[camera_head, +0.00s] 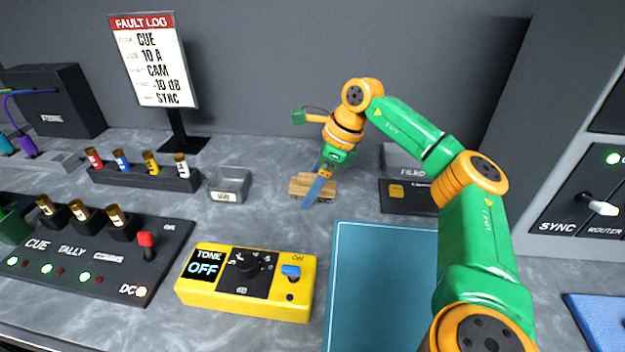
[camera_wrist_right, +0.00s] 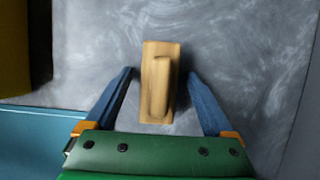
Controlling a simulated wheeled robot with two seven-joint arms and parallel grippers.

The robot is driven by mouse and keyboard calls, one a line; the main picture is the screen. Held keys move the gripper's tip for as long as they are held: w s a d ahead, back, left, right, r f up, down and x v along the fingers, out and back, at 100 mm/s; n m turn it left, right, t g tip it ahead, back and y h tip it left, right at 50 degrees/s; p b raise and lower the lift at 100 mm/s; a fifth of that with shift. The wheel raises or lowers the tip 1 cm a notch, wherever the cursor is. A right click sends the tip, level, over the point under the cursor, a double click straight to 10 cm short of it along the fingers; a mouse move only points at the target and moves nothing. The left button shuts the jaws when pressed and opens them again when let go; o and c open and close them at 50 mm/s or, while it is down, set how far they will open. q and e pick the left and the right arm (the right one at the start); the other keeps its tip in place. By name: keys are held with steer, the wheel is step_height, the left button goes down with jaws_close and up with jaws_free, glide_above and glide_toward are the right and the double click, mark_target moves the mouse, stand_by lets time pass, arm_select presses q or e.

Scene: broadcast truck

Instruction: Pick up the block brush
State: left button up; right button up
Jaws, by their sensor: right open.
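The block brush (camera_head: 301,188) is a light wooden block lying on the grey counter near the middle of the head view. In the right wrist view the brush (camera_wrist_right: 160,85) shows from above, with a raised grip along its middle. My right gripper (camera_head: 311,200) is over the brush and hides part of it in the head view. In the right wrist view the blue fingers of this gripper (camera_wrist_right: 160,76) are open, one on each side of the brush, with a gap on both sides. My left gripper is not in view.
A yellow tone box (camera_head: 210,295) stands in front of the brush, and a teal mat (camera_head: 375,290) lies at front right. A small grey tray (camera_head: 230,180) is left of the brush. A dark box with a yellow button (camera_head: 397,192) is to the right.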

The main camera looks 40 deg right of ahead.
mark_target(310, 174)
steer(key=shift+r, duration=0.1)
jaws_close()
step_height(310, 174, up, 4)
steer(key=shift+f+p, duration=0.2)
steer(key=shift+p, duration=0.15)
steer(key=s+r+p, duration=0.1)
steer(key=s+r, duration=0.3)
steer(key=s, duration=0.3)
steer(key=s+a+r+p, duration=0.1)
steer(key=s+r, duration=0.4)
steer(key=s, duration=0.2)
steer(key=shift+r, duration=0.2)
